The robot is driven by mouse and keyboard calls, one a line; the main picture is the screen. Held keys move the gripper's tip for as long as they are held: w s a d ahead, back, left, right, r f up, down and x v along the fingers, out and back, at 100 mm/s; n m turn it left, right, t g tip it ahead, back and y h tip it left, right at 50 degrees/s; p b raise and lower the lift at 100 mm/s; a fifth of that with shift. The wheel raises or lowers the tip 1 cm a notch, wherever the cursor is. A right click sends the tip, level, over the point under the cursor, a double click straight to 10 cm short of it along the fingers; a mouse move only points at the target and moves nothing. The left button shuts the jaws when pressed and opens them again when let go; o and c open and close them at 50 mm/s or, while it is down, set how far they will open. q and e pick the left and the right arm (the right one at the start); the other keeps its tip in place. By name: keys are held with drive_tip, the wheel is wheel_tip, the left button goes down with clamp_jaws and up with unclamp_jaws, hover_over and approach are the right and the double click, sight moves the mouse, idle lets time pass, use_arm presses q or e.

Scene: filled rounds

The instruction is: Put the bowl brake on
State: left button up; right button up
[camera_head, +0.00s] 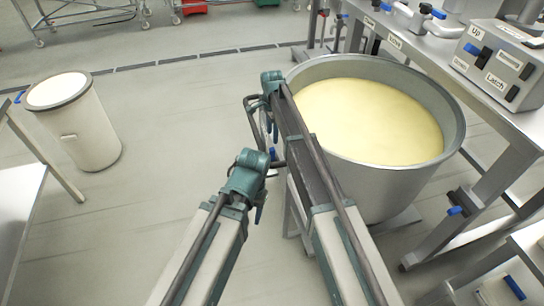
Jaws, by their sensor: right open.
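A large steel bowl (397,178) filled with pale yellow dough or batter stands right of centre on a wheeled frame. A dark bent handle bar (250,112) shows at the bowl's left side. A small blue part (272,153) shows low beside it; I cannot tell for sure whether it is the bowl brake. My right gripper (274,128) is at the far end of the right arm, by the bowl's left side. It is open, and its fingertips are hard to make out. My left gripper (259,213) is nearer and lower; its fingers are not clear.
A machine bench (470,105) with a labelled control box (500,62) stands right of the bowl. A blue-tipped lever (455,210) is on its leg. A white bin (85,130) stands at left, near a table edge (18,215). The floor between is clear.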

sight(272, 149)
drive_tip(key=shift+w+f+m, duration=0.15)
drive_tip(key=shift+w+m, duration=0.45)
drive_tip(key=shift+w, duration=0.6)
drive_tip(key=shift+f, duration=0.1)
wheel_tip(272, 149, down, 14)
drive_tip(key=b, duration=1.4)
drive_tip(key=shift+r, duration=0.2)
clamp_jaws()
